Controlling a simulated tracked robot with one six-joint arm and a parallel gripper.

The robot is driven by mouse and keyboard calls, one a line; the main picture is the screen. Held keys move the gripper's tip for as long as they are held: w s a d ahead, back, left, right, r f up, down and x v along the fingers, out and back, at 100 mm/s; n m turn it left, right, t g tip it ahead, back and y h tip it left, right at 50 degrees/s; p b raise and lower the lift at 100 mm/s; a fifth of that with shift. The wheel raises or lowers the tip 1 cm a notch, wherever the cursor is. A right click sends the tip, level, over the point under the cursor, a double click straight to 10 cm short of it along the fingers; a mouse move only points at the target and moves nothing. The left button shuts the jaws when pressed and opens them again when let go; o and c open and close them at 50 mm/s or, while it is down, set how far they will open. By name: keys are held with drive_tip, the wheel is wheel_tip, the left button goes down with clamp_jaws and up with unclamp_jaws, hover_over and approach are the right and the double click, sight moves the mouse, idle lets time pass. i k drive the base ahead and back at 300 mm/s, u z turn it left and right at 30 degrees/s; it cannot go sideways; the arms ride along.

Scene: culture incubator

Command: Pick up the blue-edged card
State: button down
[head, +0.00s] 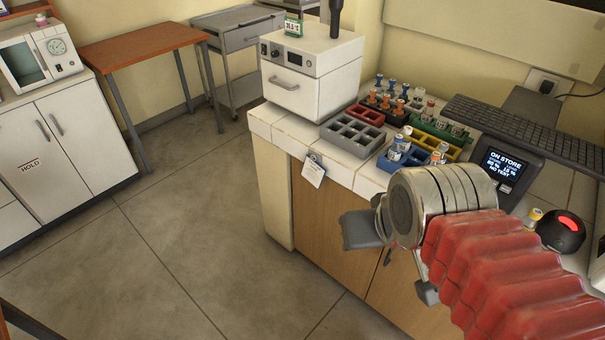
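A small white card with a bluish edge (314,171) hangs at the front edge of the white tiled counter, near its left corner. Its writing is too small to read. My gripper (393,261) is to the right of the card and lower in the picture, in front of the wooden cabinet doors. Its two grey fingers are spread apart, with nothing seen between them. The gripper and the card are apart. My wrist hides part of the counter front.
A white incubator box (311,75), a display (503,166) and a keyboard (530,128) are there too. The floor at left is clear.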

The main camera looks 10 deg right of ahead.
sight(315, 173)
drive_tip(key=u, duration=1.25)
drive_tip(key=i, duration=2.65)
